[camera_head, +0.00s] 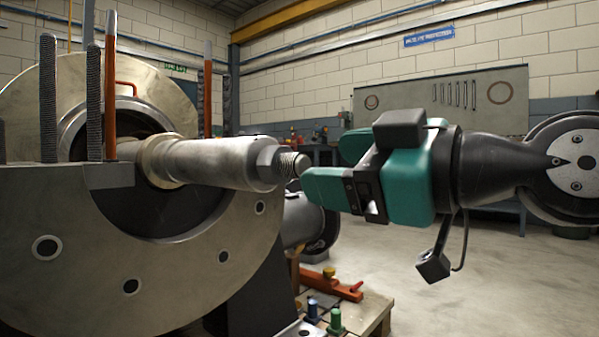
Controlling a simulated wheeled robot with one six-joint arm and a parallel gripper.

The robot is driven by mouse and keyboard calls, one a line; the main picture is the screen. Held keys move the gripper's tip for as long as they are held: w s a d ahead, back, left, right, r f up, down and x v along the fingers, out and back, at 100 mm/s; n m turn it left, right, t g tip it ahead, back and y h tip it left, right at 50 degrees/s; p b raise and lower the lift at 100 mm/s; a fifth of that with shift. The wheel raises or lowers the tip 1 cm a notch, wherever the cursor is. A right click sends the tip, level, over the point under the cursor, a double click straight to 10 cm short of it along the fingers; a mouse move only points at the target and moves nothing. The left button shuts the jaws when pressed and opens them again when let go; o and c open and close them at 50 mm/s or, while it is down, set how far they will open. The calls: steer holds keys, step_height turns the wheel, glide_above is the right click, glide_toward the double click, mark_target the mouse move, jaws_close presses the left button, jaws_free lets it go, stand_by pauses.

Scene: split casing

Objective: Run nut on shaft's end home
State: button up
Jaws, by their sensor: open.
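The steel shaft (215,162) sticks out to the right from the open casing half (90,255).
Below stands a wooden pallet (378,308) with an orange tool (330,284) and small green and blue pieces. Floor on the right is clear; a bench stands at the back.

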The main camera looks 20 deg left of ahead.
mark_target(282, 174)
steer(key=p+x, duration=0.3)
steer(key=x, duration=0.5)
steer(key=shift+r+p, duration=0.1)
steer(key=shift+p, duration=0.3)
steer(key=shift+d, duration=0.2)
steer(key=shift+a, duration=0.15)
steer(key=shift+a, duration=0.2)
